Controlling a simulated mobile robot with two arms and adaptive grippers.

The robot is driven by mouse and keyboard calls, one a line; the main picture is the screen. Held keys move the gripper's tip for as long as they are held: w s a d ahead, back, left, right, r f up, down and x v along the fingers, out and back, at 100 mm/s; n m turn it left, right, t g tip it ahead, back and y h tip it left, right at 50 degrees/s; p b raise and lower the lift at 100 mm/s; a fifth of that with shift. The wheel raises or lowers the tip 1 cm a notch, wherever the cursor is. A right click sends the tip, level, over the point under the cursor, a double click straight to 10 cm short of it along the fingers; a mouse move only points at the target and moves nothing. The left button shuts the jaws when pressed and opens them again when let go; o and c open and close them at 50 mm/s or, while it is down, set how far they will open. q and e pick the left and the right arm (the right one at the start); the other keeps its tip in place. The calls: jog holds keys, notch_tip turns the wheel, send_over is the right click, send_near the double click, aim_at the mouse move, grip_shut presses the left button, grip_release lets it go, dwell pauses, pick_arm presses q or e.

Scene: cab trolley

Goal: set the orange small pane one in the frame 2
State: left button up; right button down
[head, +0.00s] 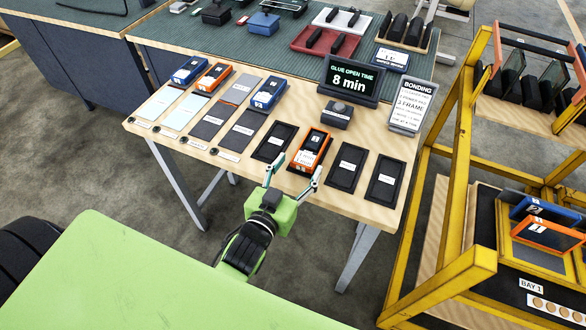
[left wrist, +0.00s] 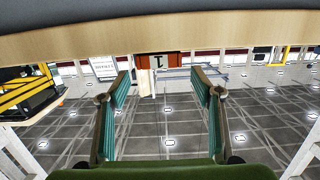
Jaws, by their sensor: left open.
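An orange pane marked 1 (head: 313,146) sits in a black tray in the table's front row. Another orange piece (head: 213,77) lies at the back left between blue pieces. A blue frame marked 2 (head: 538,211) stands in the yellow trolley at right, just behind an orange one marked 1 (head: 548,233). My left gripper (head: 296,170) is open and empty at the table's front edge, just short of the orange pane in the tray. In the left wrist view, its fingers (left wrist: 160,82) are spread below the wooden edge. My right gripper is out of view.
The table (head: 180,137) holds several dark labelled trays, a sign reading 8 min (head: 352,80) and a bonding sign (head: 411,106). The yellow trolley (head: 450,160) stands close on the right. Open floor (head: 90,160) lies to the left.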

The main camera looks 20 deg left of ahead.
pick_arm(q)
jog(key=shift+s+a+r, duration=0.1)
jog(key=shift+s+r, duration=0.1)
jog(key=shift+s, duration=1.1)
